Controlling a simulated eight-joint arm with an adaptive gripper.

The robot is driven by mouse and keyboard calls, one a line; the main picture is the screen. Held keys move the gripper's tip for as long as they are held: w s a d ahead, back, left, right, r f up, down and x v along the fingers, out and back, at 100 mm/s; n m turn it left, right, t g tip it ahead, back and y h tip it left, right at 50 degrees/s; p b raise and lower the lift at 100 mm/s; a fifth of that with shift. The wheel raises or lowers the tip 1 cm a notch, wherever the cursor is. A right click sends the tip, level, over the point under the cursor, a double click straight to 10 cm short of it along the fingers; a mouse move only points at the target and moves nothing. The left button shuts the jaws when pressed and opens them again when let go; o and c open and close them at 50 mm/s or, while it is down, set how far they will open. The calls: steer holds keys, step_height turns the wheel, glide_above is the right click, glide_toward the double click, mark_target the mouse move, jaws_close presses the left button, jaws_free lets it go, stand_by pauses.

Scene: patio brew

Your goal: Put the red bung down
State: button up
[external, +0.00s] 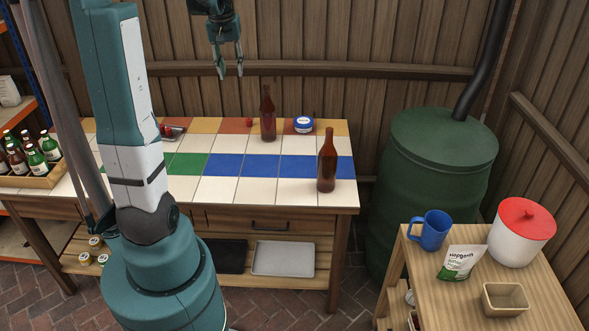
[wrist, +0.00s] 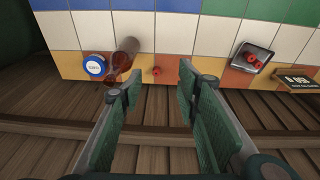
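A small red bung (external: 249,122) sits on the tiled table top, just left of a brown bottle (external: 268,117) near the back edge. In the wrist view the red bung (wrist: 156,71) lies on the tiles beyond the fingers, clear of them. My gripper (external: 230,74) hangs high above the table's back edge, its fingers apart. In the wrist view my gripper (wrist: 158,88) is open with nothing between the fingers. More red bungs (wrist: 251,60) lie in a small metal tray (wrist: 238,63) on the right.
A blue-and-white tub (external: 303,125) stands right of the back bottle. A second brown bottle (external: 327,163) stands near the table's right end. A crate of bottles (external: 42,180) is at the left. White and blue tiles in the middle are clear. A plank wall (external: 330,40) rises behind.

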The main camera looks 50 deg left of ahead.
steer(key=s+d+r+m+t, duration=0.1)
steer(key=s+d+r+m, duration=0.1)
steer(key=d, duration=1.1)
steer(key=s+d+r+m+t, duration=0.1)
steer(key=d+r+m+t, duration=0.15)
steer(key=d, duration=1.15)
steer(key=s+d+f+m+t, duration=0.1)
steer(key=s+d+m, duration=0.1)
steer(key=s+d, duration=0.3)
steer(key=s+d+f+m+t+h, duration=0.1)
steer(key=s+d, duration=0.5)
steer(key=d, duration=0.7)
steer(key=shift+s+d+f+m, duration=0.2)
steer(key=shift+d+f+m, duration=0.05)
steer(key=shift+f+m, duration=0.55)
steer(key=shift+r, duration=0.1)
